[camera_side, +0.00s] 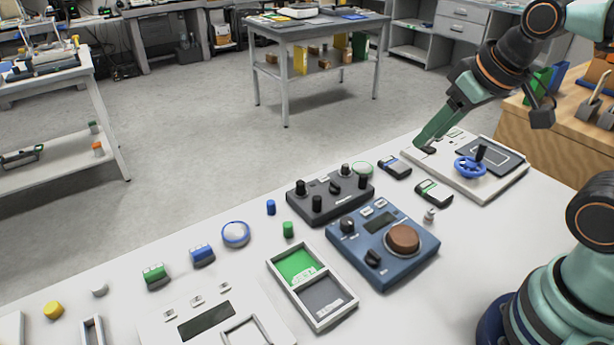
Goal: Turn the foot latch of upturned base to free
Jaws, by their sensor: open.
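A white plate-like unit (487,194), which looks like the upturned base, lies at the right end of the near table. It carries a dark framed panel (492,156) and a blue spoked wheel (466,172) with a black upright post. A small black part (429,150) sits near its far left corner; I cannot tell which of these parts is the foot latch, or its setting. My gripper (482,130) is open wide over the unit's far side. Its long green finger comes down at the black part and partly hides that corner; I cannot tell whether they touch. The other, dark jaw is raised to the right.
Left of the unit lie small modules (394,167), (433,193), a blue scale-like box (390,255) with a brown disc, and a dark knob box (329,193). A wooden bench (535,126) with tools stands close behind.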

